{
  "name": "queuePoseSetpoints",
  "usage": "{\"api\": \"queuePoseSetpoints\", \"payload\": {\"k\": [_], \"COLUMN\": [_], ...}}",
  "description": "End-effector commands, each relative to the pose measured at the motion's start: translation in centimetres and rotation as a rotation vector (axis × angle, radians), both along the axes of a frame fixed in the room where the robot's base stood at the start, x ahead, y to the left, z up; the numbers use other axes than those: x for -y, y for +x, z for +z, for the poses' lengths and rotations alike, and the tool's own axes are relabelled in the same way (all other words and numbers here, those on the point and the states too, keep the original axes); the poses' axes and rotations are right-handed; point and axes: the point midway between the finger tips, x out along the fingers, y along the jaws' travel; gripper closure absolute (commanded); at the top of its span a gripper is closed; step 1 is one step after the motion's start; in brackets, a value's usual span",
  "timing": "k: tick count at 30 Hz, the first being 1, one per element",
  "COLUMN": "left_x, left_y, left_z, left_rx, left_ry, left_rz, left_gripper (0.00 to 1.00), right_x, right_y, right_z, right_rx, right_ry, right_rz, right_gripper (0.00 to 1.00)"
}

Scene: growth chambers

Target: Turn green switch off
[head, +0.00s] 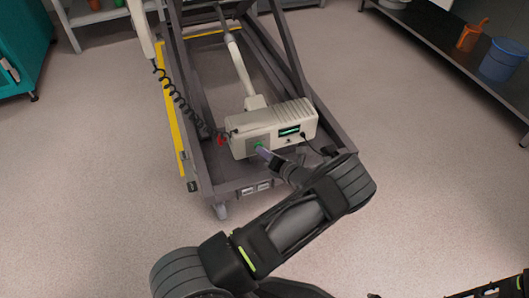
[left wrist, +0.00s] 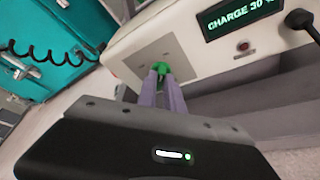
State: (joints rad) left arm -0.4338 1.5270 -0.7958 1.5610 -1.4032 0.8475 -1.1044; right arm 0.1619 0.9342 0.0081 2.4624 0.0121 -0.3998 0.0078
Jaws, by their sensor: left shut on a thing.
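The green switch (left wrist: 160,67) sits on a grey square plate (left wrist: 150,62) on the front of a cream control box (head: 272,127). My left gripper (left wrist: 161,78) has its two purple fingers closed on the switch. In the head view the left gripper (head: 262,151) reaches the lower left of the box face, and the fingers largely hide the switch. The box display (left wrist: 241,18) reads "CHARGE 30", with its end cut off. My right gripper does not show.
The box is mounted on a dark metal frame (head: 203,165) with yellow strips. A black coiled cable (head: 180,97) hangs at its left and a black plug (left wrist: 300,20) is in its face. A shelf with a blue bucket (head: 502,60) stands at right. Floor around is clear.

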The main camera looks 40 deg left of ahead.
Motion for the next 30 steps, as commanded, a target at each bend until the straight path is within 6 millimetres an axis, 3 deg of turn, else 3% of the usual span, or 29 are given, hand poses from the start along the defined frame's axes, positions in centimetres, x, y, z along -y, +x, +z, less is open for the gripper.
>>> {"api": "queuePoseSetpoints", "payload": {"k": [19,30], "left_x": [0.0,-0.1], "left_y": [0.0,-0.2], "left_z": [0.1,0.6], "left_rx": [0.020,0.170], "left_ry": [-0.015,-0.121], "left_rz": [0.000,0.000], "left_gripper": [1.00,1.00], "right_x": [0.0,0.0], "right_y": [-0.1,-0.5], "right_z": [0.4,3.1], "right_rx": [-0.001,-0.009], "right_ry": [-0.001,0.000], "right_rz": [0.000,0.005], "right_gripper": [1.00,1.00]}}
